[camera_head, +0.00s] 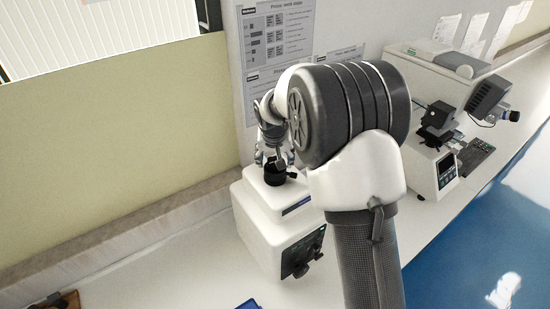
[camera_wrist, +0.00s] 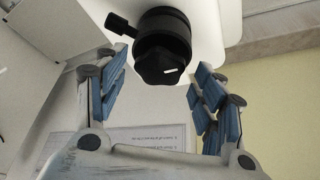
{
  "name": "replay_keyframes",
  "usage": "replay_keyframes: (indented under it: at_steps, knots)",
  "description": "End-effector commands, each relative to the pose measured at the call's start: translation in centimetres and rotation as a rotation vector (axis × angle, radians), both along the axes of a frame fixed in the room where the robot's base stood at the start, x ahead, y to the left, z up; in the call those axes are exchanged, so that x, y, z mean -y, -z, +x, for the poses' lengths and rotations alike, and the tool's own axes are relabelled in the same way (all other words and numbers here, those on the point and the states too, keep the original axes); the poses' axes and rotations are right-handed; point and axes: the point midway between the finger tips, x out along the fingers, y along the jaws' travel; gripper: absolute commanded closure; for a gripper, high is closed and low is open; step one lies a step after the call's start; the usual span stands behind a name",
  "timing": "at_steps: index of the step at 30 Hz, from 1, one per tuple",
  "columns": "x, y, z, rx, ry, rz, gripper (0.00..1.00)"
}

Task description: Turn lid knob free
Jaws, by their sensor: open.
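The black lid knob (camera_wrist: 162,58) sits on top of a white bench machine; in the wrist view it is faceted with a small white mark, under a round black collar. A small side screw (camera_wrist: 120,25) sticks out from the collar. My gripper (camera_wrist: 162,85) is open, with one blue-padded finger on each side of the knob and clear gaps to it. In the head view the white machine (camera_head: 262,226) stands on the bench, and my gripper (camera_head: 273,160) is over its black top part (camera_head: 275,175). My arm hides part of the machine there.
A second white tester (camera_head: 430,85) with a black stage and a small display stands to the right on the bench (camera_head: 180,270). Posters (camera_head: 275,40) hang on the wall close behind my gripper. A blue object (camera_head: 248,304) lies at the front edge of the picture.

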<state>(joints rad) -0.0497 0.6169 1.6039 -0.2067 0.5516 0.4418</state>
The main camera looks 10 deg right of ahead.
Motion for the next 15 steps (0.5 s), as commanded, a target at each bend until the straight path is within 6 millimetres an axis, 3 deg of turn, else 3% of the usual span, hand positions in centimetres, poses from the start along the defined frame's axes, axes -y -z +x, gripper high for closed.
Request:
replay_keyframes:
  at_steps: [9,15]
  knots:
    - [0.04,0.24,0.08,0.0,0.0,0.0,0.38]
    - [0.04,0.23,0.08,0.0,0.0,0.0,0.51]
